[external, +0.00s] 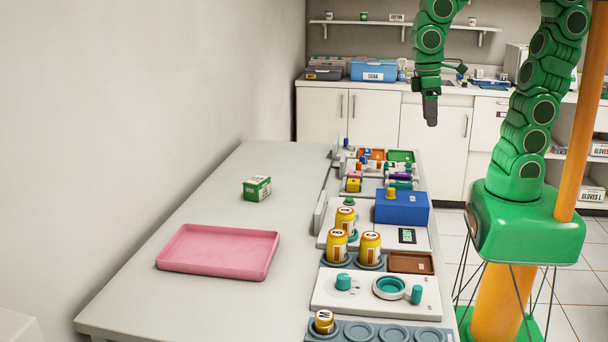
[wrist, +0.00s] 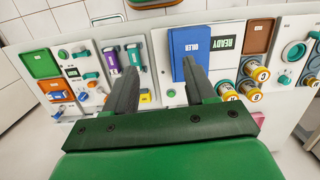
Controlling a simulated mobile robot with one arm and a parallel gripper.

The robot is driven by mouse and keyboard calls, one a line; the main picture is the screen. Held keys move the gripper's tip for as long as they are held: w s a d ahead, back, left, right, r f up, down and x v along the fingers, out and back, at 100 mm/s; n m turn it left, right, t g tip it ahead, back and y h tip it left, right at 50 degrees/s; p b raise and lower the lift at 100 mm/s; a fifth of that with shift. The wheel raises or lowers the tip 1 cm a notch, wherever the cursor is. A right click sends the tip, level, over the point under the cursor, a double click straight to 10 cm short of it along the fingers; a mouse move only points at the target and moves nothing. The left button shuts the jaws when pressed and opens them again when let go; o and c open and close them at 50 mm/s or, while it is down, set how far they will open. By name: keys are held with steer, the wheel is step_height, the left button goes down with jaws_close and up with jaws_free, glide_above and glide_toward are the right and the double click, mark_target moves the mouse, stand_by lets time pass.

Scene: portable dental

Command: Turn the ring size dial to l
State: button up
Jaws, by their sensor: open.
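My gripper (external: 430,112) hangs open and empty, high beyond the far right end of the bench in the external view. Its two fingers (wrist: 158,74) stand apart in the wrist view, with the bench's devices beyond them. A white panel (external: 325,298) near the front of the bench carries a teal knob (external: 343,282), a teal ring (external: 389,287) and another teal knob (external: 416,294). In the wrist view this panel's teal knob (wrist: 284,80) and ring (wrist: 294,51) are at the far right, away from my fingers. I cannot tell which knob is the ring size dial, nor read its setting.
A blue box (external: 402,208) with a yellow knob stands mid-bench. Several yellow jars (external: 370,247) stand behind the white panel. A pink tray (external: 217,252) and a green-and-white carton (external: 257,188) lie on the left, with bare bench around them.

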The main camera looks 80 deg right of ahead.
steer(key=w+a+f, duration=0.2)
steer(key=w+a, duration=0.7)
steer(key=w, duration=0.1)
steer(key=n+t, duration=0.1)
steer(key=n, duration=0.1)
glide_above(343, 276)
steer(key=f, duration=1.4)
steer(key=shift+d+f, duration=0.1)
steer(key=shift+d, duration=0.15)
steer(key=shift+a+f, duration=0.2)
steer(key=shift+a, duration=0.05)
steer(key=shift+f, duration=3.8)
jaws_close()
